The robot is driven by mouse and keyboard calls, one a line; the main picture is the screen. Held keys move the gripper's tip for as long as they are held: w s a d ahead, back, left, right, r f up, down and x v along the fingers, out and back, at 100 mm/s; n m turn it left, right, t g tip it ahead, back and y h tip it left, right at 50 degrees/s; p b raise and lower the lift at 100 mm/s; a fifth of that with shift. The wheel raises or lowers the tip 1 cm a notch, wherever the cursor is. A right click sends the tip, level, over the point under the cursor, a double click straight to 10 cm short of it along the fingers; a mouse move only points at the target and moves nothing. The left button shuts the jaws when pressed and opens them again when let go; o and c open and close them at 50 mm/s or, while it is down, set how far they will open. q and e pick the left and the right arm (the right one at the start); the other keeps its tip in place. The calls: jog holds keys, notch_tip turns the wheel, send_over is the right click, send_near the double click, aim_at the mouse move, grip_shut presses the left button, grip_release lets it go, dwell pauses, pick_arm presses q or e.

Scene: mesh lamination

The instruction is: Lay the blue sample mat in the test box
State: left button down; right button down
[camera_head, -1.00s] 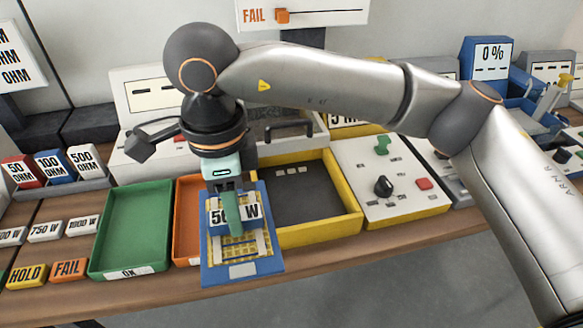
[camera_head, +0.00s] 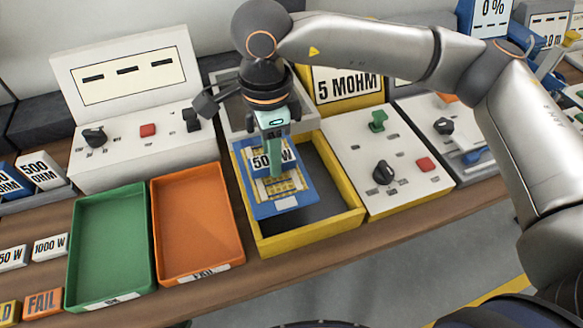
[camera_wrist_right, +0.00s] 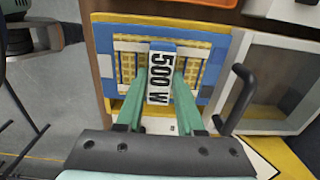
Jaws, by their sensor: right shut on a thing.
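The blue sample mat (camera_head: 295,203) has a yellow grid and a white block marked 500 W (camera_wrist_right: 161,72) on its middle. My right gripper (camera_head: 275,170) is shut on this block, with its green fingers (camera_wrist_right: 160,100) on either side of it in the right wrist view. The mat is over the left part of the yellow-walled test box (camera_head: 345,214), whose dark floor (camera_head: 322,170) shows at the right. I cannot tell whether the mat touches the box. My left gripper is not in view.
An orange tray (camera_head: 197,225) and a green tray (camera_head: 110,240) stand left of the box. A white control panel (camera_head: 395,165) with knobs stands right of it. A grey lid with a black handle (camera_wrist_right: 240,95) is close beside my right gripper.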

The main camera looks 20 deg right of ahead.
aim_at(289, 162)
jog(key=d+f, duration=0.1)
jog(key=f, duration=0.1)
jog(key=w+d+f, duration=0.1)
jog(key=d+f, duration=0.1)
jog(key=shift+d+f, duration=0.2)
jog(key=shift+f, duration=0.05)
jog(key=shift+w+d+f, duration=0.1)
jog(key=shift+d+f, duration=0.1)
jog(key=shift+f, duration=1.75)
jog(key=c, duration=0.5)
grip_release()
notch_tip(289, 162, up, 12)
jog(key=shift+r, duration=0.15)
